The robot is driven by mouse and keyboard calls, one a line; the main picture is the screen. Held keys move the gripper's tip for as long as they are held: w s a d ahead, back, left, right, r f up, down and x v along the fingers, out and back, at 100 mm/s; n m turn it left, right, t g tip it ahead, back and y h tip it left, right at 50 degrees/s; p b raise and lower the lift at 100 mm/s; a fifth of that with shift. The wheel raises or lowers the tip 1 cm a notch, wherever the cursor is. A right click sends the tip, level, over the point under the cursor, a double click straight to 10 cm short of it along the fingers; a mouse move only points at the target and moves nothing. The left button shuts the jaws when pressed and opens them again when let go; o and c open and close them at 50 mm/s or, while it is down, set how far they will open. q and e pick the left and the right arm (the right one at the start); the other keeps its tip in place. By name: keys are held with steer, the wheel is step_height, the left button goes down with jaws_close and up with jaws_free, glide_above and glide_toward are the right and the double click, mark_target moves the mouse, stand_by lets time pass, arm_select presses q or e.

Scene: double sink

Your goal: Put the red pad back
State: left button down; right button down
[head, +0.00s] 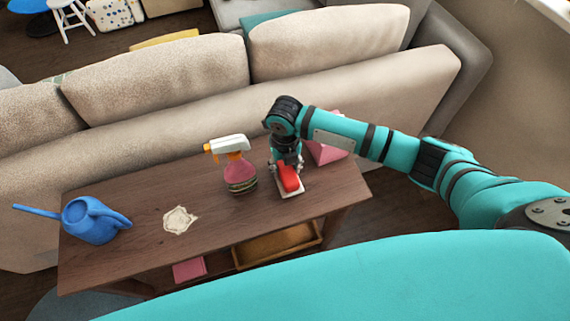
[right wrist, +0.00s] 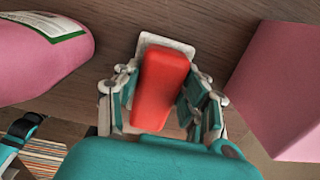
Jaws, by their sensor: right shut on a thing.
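The red pad (head: 290,178) is an oblong block with rounded edges at the right part of the wooden table. My right gripper (head: 286,172) reaches down over it and is shut on it. In the right wrist view the red pad (right wrist: 164,88) sits between the two fingers (right wrist: 168,103). A flat whitish piece (head: 292,193) shows around the pad's near end, and its rim also shows in the right wrist view (right wrist: 165,40). I cannot tell whether the pad rests on it or is just above it. My left gripper is not in view.
A pink spray bottle (head: 238,171) stands close to the left of my right gripper. A pink box (head: 325,151) stands close to its right. A whitish patch (head: 180,219) and a blue watering can (head: 90,221) are further left on the table (head: 135,250). A sofa (head: 160,80) is behind.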

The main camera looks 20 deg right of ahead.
steer(key=c, duration=0.7)
jaws_free()
steer(key=shift+f, duration=0.1)
steer(key=shift+c, duration=0.2)
step_height(320, 180, up, 12)
